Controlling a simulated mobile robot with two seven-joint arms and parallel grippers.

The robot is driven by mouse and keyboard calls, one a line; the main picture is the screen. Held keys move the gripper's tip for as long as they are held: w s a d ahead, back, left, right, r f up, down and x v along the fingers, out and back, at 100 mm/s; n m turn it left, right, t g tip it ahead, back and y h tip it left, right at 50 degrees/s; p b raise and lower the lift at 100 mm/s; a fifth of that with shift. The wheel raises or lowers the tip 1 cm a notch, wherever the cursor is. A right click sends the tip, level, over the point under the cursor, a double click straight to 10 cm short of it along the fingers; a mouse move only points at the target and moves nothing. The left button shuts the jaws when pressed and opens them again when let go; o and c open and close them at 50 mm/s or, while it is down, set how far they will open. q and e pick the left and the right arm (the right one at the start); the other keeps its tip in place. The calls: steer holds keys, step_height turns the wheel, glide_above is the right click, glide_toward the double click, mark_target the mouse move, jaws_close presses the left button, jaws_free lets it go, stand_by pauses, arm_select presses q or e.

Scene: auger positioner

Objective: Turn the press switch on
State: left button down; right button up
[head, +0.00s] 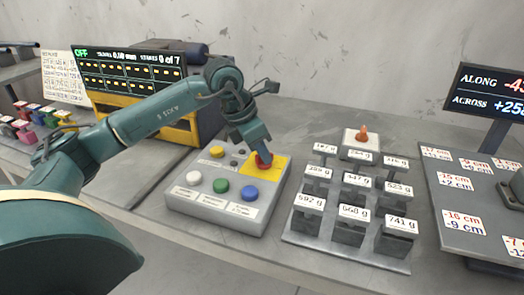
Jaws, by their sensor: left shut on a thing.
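A grey control box (235,173) stands on the bench in the middle of the head view. A red switch knob (264,161) sits on a yellow plate (276,168) at its back right corner. My left gripper (262,155) reaches down from above and is shut on the red knob. The fingers hide part of the knob, so its turn position is unclear. A screen (128,75) at the back left shows a green "OFF". My right gripper is not in view.
The box also has white (194,178), green (221,186), blue (249,194) and yellow (217,152) buttons. A rack of labelled weights (353,213) stands close on the right. A dark board with number cards (463,220) and a display (492,92) are at far right.

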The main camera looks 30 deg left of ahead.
arm_select(q)
steer(key=m, duration=0.2)
steer(key=shift+w+a+r+m+g+h+p, duration=0.1)
steer(key=shift+m+g+h+p, duration=0.2)
steer(key=shift+m+g+h, duration=0.1)
steer(key=shift+m, duration=0.8)
steer(key=m+g+h+p, duration=0.1)
steer(key=m, duration=0.1)
steer(key=shift+m, duration=0.4)
steer(key=shift+w+m+g, duration=0.1)
steer(key=shift+m+g, duration=0.3)
steer(key=shift+m, duration=0.2)
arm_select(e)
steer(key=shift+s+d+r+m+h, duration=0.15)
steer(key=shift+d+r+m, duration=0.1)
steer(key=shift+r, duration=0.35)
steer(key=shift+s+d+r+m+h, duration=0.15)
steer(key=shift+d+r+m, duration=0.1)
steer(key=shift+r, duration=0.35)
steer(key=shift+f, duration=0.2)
arm_select(q)
steer(key=c, duration=1.4)
jaws_free()
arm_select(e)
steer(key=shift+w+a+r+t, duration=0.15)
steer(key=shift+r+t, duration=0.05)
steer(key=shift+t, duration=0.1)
